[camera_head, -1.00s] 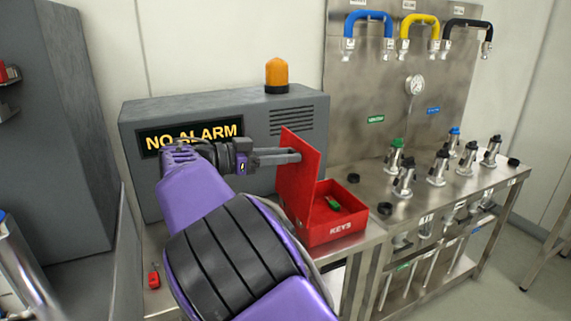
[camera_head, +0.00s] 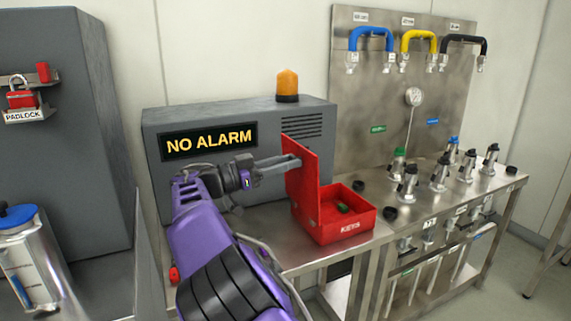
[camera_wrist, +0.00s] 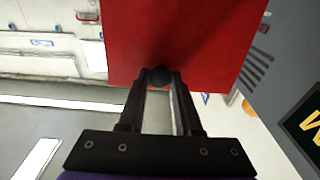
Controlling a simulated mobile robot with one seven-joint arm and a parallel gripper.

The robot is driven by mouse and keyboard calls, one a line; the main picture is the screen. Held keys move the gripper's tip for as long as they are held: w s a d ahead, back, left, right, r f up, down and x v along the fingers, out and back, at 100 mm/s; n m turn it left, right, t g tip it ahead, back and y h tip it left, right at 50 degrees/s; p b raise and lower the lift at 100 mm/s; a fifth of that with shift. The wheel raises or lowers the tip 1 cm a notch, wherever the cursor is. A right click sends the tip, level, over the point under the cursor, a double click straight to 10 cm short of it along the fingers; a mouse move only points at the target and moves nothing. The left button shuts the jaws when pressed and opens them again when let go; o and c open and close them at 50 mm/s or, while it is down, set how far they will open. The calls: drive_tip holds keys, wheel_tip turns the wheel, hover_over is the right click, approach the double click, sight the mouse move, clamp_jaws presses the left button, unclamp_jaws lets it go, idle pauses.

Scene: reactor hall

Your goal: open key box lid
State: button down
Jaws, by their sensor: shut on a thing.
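The red key box (camera_head: 335,228), marked KEYS, stands on the steel bench, and a small green item (camera_head: 343,208) lies inside it. Its red lid (camera_head: 303,180) stands upright, hinged up at the left side of the box. My gripper (camera_head: 292,161) reaches in from the left at the lid's upper part. In the wrist view, my gripper (camera_wrist: 160,80) is shut on a round black knob (camera_wrist: 160,76) on the red lid (camera_wrist: 190,40).
A grey NO ALARM cabinet (camera_head: 240,150) with an orange beacon (camera_head: 287,85) stands behind my gripper. Valve fittings (camera_head: 439,172) stand on the bench to the right. A padlock shelf (camera_head: 24,112) is at the far left, above a metal canister (camera_head: 30,260).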

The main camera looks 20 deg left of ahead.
drive_tip(key=c, duration=0.6)
unclamp_jaws()
